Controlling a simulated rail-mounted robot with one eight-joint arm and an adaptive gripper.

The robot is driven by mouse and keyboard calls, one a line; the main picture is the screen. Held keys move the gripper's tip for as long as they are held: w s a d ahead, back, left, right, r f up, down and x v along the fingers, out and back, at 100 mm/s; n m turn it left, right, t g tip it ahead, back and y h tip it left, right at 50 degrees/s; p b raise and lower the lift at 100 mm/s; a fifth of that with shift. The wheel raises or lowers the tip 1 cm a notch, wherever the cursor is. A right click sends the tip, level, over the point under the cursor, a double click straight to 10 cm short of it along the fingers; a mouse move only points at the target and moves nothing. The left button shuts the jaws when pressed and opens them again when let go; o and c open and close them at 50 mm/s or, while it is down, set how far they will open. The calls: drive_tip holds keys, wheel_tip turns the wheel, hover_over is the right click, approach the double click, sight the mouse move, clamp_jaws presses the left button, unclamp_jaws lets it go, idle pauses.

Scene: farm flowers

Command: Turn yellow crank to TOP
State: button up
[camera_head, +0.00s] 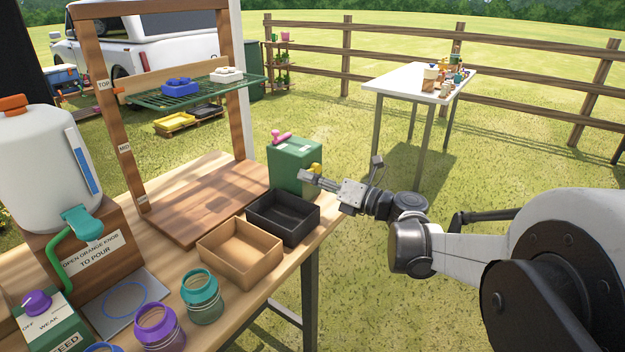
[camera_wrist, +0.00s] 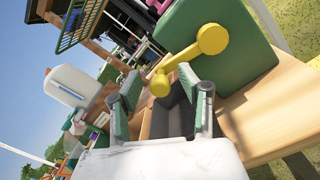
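The yellow crank (camera_head: 316,168) is on the side of a green box (camera_head: 291,163) at the right end of the workbench. In the wrist view the crank's round hub (camera_wrist: 212,39) sits on the green face, and its arm slopes down-left to a knob (camera_wrist: 160,85). My gripper (camera_head: 308,177) is right beside the crank. In the wrist view its two fingers (camera_wrist: 158,92) are spread apart, with the knob between their tips in the picture; I see no contact. A green wire shelf (camera_head: 150,98) hangs in a wooden frame near the TOP label (camera_head: 104,85).
A pink handle (camera_head: 281,136) is on top of the green box. A black tray (camera_head: 262,232) and a tan tray (camera_head: 215,265) lie close by on the bench. Blue and white blocks sit on the shelf. Jars and a white tank stand at left. Open grass lies right of the bench.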

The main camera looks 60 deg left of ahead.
drive_tip(key=shift+d, duration=0.1)
drive_tip(key=v, duration=1.1)
drive_tip(key=shift+w+d, duration=0.25)
drive_tip(key=shift+d, duration=0.1)
drive_tip(key=w+d+r+n+t+h+p, duration=0.1)
drive_tip(key=w+d+r+n+t+h, duration=0.25)
drive_tip(key=d, duration=0.75)
drive_tip(key=w+d+r+n+t+p, duration=0.2)
drive_tip(key=w+d+r+t, duration=0.3)
drive_tip(key=d, duration=0.6)
drive_tip(key=w+d+r+n+t+h+p, duration=0.1)
drive_tip(key=w+d+n+t, duration=0.3)
drive_tip(key=d, duration=0.7)
drive_tip(key=s+d+n+t+h+p, duration=0.1)
drive_tip(key=s+d+n+h, duration=0.2)
drive_tip(key=d, duration=1)
drive_tip(key=s+d+f+n+t+h+p, duration=0.1)
drive_tip(key=s+d+n+t+h+p, duration=0.1)
drive_tip(key=d, duration=1.2)
drive_tip(key=s+d+f+n+t+h+p, duration=0.1)
drive_tip(key=s+d+n+h, duration=0.3)
drive_tip(key=d, duration=0.9)
drive_tip(key=shift+s+d+f+n+t+h, duration=0.25)
drive_tip(key=shift+n+t+h, duration=0.15)
drive_tip(key=shift+h, duration=0.55)
